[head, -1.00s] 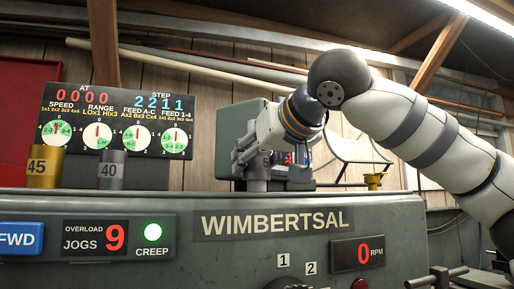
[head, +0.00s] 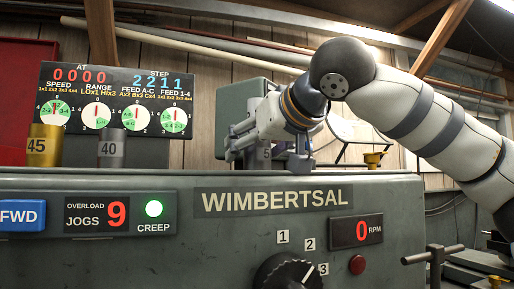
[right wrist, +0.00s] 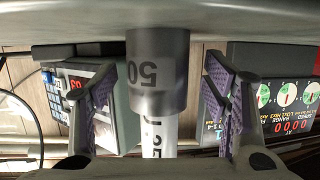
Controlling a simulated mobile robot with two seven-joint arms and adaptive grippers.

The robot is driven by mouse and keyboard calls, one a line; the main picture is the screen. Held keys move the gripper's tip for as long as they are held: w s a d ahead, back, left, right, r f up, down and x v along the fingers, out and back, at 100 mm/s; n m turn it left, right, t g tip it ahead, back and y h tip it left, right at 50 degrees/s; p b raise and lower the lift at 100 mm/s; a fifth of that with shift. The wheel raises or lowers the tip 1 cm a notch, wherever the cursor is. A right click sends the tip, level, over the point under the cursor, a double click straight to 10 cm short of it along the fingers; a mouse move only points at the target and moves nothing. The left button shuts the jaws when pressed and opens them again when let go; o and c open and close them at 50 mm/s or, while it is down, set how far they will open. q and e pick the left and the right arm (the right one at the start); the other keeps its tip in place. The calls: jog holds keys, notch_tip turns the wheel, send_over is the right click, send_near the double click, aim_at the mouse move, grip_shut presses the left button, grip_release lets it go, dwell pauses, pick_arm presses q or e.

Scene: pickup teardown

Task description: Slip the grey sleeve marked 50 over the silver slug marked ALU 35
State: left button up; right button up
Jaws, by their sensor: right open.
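The grey sleeve marked 50 (right wrist: 157,70) stands on the machine's top, in the middle of the right wrist view, which is upside down. A narrower silver slug (right wrist: 158,136) sticks out of the sleeve's end nearest my palm. Its marking is partly hidden; a 35 shows. The sleeve appears to be around the slug; how far is hidden. My right gripper (right wrist: 158,85) is open, with one finger on each side of the sleeve and visible gaps to both. In the head view the right gripper (head: 267,156) mostly covers these parts. My left gripper is not in view.
A brass sleeve marked 45 (head: 44,146) and a grey one marked 40 (head: 111,149) stand to the left on the machine (head: 400,200). A dial panel (head: 120,100) is behind them.

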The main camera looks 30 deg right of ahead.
jog(key=v, duration=1.2)
